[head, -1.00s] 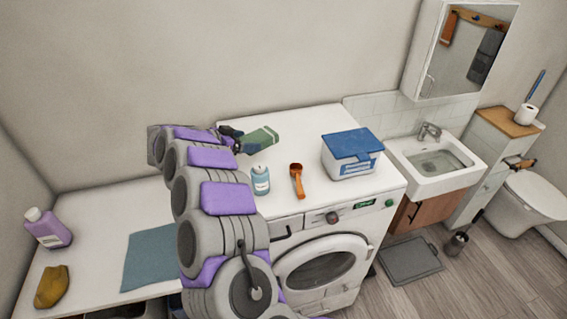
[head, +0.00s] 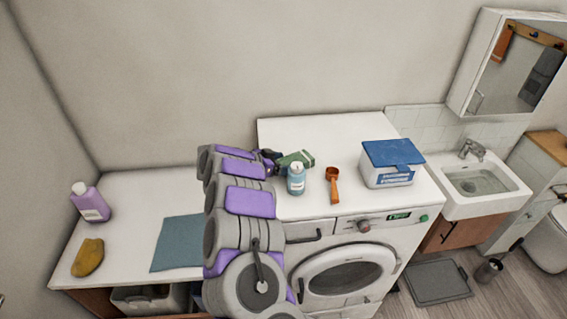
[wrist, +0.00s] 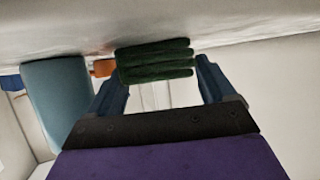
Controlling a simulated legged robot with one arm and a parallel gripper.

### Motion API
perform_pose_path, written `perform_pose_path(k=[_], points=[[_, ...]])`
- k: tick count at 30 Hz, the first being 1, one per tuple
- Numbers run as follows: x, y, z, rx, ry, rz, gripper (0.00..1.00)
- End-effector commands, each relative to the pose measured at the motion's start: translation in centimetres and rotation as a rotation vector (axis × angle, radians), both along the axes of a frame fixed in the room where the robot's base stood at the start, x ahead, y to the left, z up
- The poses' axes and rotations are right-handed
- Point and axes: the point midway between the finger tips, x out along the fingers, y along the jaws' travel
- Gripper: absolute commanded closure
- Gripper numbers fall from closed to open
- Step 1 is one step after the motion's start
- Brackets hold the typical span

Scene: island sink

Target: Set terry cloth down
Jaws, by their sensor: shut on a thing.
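The terry cloth is a green folded bundle (head: 299,158) above or on the back left of the washing machine's white top (head: 330,133). My gripper (head: 275,160) is shut on it from the left. In the wrist view the cloth (wrist: 155,62) shows as stacked green layers between the two blue fingers of my gripper (wrist: 160,85). Whether it touches the top, I cannot tell. A blue bottle (head: 296,181) stands just in front of it and hides part of its lower edge.
An orange scoop (head: 332,186) and a blue-lidded box (head: 390,165) stand right of the cloth. The lower counter at left holds a blue-grey mat (head: 178,243), a purple bottle (head: 90,202) and a yellow object (head: 88,257). The machine top behind the scoop is clear.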

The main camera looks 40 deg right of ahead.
Motion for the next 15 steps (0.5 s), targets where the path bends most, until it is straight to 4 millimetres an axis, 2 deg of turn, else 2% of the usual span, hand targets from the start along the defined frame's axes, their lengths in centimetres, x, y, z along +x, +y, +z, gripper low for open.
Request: perform_pose_path(k=[4, 5, 9, 15], points=[[0.02, -0.13, -0.32, 0.001, 0.0, 0.0, 0.46], [0.01, -0.23, -0.29, 0.002, 0.0, 0.0, 0.14], [-0.05, -0.54, -0.32, 0.004, -0.001, -0.001, 0.0], [-0.04, -0.74, -0.37, 0.006, -0.001, -0.001, 0.0]])
